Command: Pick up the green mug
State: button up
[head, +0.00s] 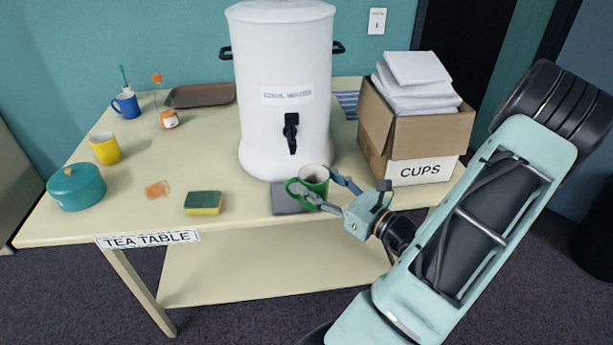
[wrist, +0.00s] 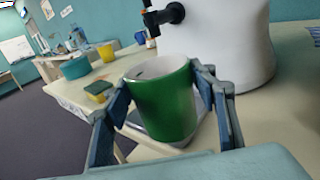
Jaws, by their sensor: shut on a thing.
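The green mug (head: 313,180) is at the front of the tea table, below and in front of the water urn's tap. In the wrist view the mug (wrist: 163,105) is upright between the two fingers, with its open top visible. My gripper (head: 322,188) is shut on the mug, one finger on each side. A flat grey pad (head: 287,199) is under or just behind the mug; I cannot tell whether the mug touches it. The mug's far side is hidden in the wrist view.
The white urn (head: 285,100) with a black tap (head: 291,133) stands close behind. A cardboard box (head: 418,130) marked CUPS is to the right. A sponge (head: 203,203), teal pot (head: 77,187), yellow mug (head: 105,148) and blue mug (head: 126,105) are left. The table's front edge is near.

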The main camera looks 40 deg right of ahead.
jog(key=s+d, duration=0.1)
jog(key=s, duration=1)
jog(key=shift+b, duration=0.35)
dwell(0.5)
